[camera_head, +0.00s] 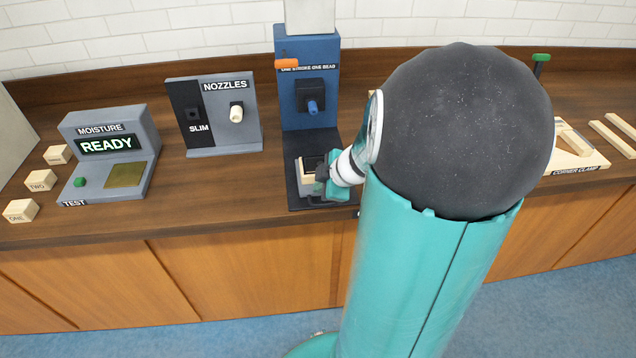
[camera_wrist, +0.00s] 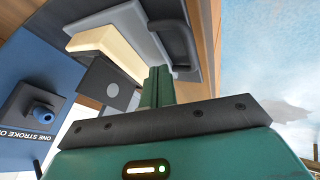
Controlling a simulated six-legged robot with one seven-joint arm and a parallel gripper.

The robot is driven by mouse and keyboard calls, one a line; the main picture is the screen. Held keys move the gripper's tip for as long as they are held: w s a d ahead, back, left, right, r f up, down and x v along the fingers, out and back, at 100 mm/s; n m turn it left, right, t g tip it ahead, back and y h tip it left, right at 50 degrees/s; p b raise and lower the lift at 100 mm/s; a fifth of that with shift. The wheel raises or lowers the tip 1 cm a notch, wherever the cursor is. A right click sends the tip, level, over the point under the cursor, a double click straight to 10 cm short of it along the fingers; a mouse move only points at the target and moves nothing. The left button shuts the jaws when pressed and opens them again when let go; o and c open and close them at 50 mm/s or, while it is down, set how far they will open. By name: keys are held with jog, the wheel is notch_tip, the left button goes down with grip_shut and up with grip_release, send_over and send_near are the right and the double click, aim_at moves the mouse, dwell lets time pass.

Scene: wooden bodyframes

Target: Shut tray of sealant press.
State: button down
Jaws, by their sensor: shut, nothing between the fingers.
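The blue sealant press (camera_head: 290,108) stands on the bench, with an orange lever and a blue nozzle on its front. Its dark base holds a light grey tray (camera_head: 303,189), partly hidden by my gripper. In the wrist view the grey tray (camera_wrist: 143,17) carries a pale wooden piece (camera_wrist: 105,42) and has a dark handle (camera_wrist: 184,46) at its edge. My gripper (camera_head: 324,174) is at the tray, over its right side. In the wrist view its fingers (camera_wrist: 158,82) are together and empty, close to the handle; I cannot tell whether they touch it.
A moisture tester (camera_head: 110,150) reading READY, with numbered wooden blocks (camera_head: 40,180) beside it, stands at the left. A nozzle stand (camera_head: 222,130) is left of the press. A corner clamp board (camera_head: 575,155) lies right, partly behind my arm. The bench front edge is close below the tray.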

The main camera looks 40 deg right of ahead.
jog(key=shift+w+d, duration=0.45)
jog(key=shift+w, duration=0.25)
jog(key=shift+w, duration=0.1)
jog(key=w+d, duration=0.3)
jog(key=w, duration=0.2)
jog(key=w+d, duration=0.2)
jog(key=w, duration=0.1)
jog(key=shift+w+d, duration=0.1)
jog(key=shift+d, duration=0.2)
jog(key=shift+d+r, duration=0.1)
jog(key=shift+w, duration=0.15)
